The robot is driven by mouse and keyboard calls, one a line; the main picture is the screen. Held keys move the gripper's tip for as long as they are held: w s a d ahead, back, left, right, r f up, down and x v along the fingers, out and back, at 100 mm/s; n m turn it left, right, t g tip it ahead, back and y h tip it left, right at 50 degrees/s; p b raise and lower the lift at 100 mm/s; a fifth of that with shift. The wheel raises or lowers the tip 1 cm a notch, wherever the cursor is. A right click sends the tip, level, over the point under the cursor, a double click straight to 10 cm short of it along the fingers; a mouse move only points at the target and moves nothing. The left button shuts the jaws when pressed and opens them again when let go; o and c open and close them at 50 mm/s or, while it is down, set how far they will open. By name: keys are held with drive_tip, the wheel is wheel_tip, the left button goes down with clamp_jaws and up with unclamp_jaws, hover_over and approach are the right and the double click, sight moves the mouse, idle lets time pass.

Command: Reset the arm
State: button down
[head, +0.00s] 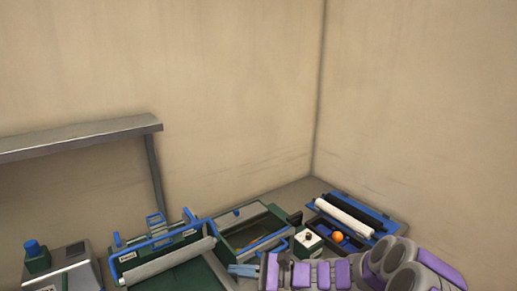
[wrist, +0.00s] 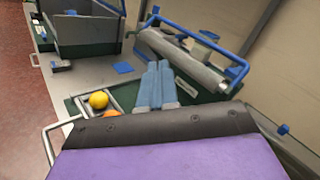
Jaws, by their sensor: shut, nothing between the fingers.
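My arm reaches in from the lower right of the head view, with purple and grey links. My gripper (head: 243,270) points left, low over the machines. In the wrist view its two blue fingers (wrist: 158,72) lie side by side, shut and empty. An orange (head: 337,237) sits in the dark, blue-edged box at the back right, away from my gripper. In the wrist view a yellow-orange ball (wrist: 98,100) and an orange ball (wrist: 111,113) lie in a rack left of the fingers. The orange ball is partly hidden by my wrist.
A green machine with a grey roller (head: 170,262) and blue bar stands left of my gripper. Behind it are an open green bin (head: 245,215) and a white button box (head: 306,240). A grey shelf (head: 80,137) runs along the left wall. The space above the machines is clear.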

drive_tip(key=s+r+n+g+h, duration=0.25)
drive_tip(key=s+n+h, duration=0.2)
drive_tip(key=s, duration=0.65)
drive_tip(key=s+r+n+g+h, duration=0.2)
drive_tip(key=s+n+g+h, duration=0.3)
drive_tip(key=s, duration=0.6)
drive_tip(key=s+d+f+n+t+h, duration=0.1)
drive_tip(key=s+d+h, duration=0.3)
drive_tip(key=d, duration=0.5)
drive_tip(key=s+d+f+n+t+h, duration=0.1)
drive_tip(key=s+d+n+t+h, duration=0.1)
drive_tip(key=s+d, duration=0.7)
drive_tip(key=d+n+h, duration=0.1)
drive_tip(key=h, duration=0.1)
drive_tip(key=shift+s+d+t+h, duration=0.25)
drive_tip(key=shift+s+t+h, duration=0.05)
drive_tip(key=shift+t+h, duration=0.05)
drive_tip(key=shift+f+n, duration=0.1)
drive_tip(key=shift+n, duration=0.15)
